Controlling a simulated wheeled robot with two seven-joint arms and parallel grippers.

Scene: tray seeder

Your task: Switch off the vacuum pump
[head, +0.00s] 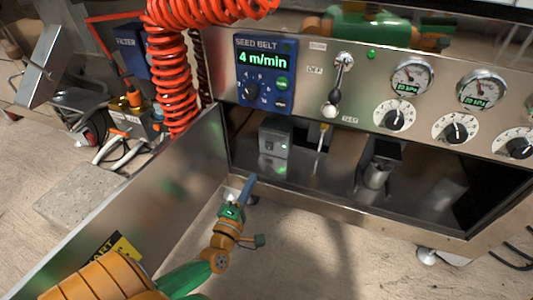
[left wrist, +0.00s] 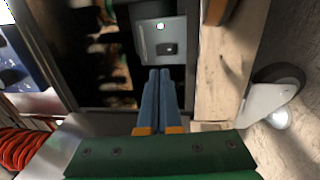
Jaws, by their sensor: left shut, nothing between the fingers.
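A grey box (head: 274,139) with a small control on its front stands inside the open bay under the steel panel. In the left wrist view the box (left wrist: 176,22) shows a small lit lamp (left wrist: 160,26) and a dark switch (left wrist: 169,48) below it. I cannot tell which way the switch is set. No pump label is readable. My left gripper (head: 250,181) is shut and empty, in front of and below the box. In the left wrist view its blue fingertips (left wrist: 160,73) point at the box, just below the switch. My right gripper is not in view.
The steel panel carries a seed belt display (head: 264,61), a toggle lever (head: 340,75), gauges (head: 411,77) and knobs (head: 395,116). A steel side wall (head: 150,190) stands left of my arm. A red coiled hose (head: 172,80) hangs at upper left.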

